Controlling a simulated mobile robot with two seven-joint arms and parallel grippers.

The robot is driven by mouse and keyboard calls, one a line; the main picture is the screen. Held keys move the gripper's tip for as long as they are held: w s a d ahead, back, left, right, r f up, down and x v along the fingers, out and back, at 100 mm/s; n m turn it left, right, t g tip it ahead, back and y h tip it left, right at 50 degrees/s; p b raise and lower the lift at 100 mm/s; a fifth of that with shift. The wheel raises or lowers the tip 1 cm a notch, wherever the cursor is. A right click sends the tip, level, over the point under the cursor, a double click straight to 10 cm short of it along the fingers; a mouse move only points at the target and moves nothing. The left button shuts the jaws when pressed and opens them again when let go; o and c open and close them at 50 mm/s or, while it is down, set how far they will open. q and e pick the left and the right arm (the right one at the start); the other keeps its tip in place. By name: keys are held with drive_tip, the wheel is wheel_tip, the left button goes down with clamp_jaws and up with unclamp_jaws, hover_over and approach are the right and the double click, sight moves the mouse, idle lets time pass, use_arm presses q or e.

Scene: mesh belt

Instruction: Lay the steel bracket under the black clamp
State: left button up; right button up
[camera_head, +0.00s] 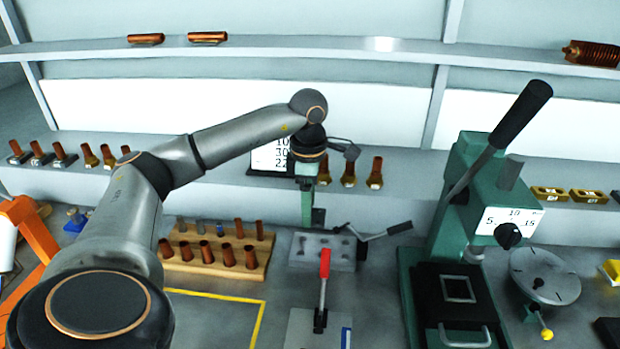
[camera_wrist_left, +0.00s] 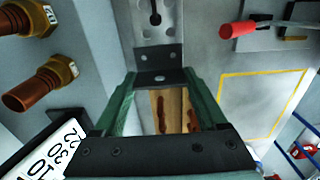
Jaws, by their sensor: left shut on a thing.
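My left gripper (camera_head: 306,222) points down above the base plate of the black clamp. Its green fingers (camera_wrist_left: 162,88) also show in the left wrist view, shut on the steel bracket (camera_wrist_left: 158,56), a small dark grey angled piece with holes. The bracket also shows as a dark patch beside the fingertips in the head view (camera_head: 318,216). The black clamp (camera_head: 365,238) has a grey base plate and a lever with a black grip reaching right. Its light plate shows beyond the bracket in the wrist view (camera_wrist_left: 143,28). I cannot tell whether bracket and plate touch. My right gripper is out of view.
A red-handled clamp (camera_head: 322,290) stands in front of the black clamp. A green press (camera_head: 462,240) stands at right. A number sign (camera_head: 270,158) is behind my gripper.

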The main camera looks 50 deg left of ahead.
use_arm(q)
drive_tip(key=shift+f, duration=0.1)
drive_tip(key=shift+f+b, duration=2.55)
drive_tip(key=shift+f, duration=1.3)
drive_tip(key=shift+w+d+r+p, duration=0.15)
drive_tip(key=shift+w+d+p, duration=0.05)
drive_tip(key=shift+d+p, duration=0.1)
drive_tip(key=shift+w+d+p, duration=0.5)
drive_tip(key=shift+w+d, duration=0.75)
drive_tip(key=shift+d, duration=0.2)
drive_tip(key=shift+f, duration=0.6)
drive_tip(key=o, duration=1.4)
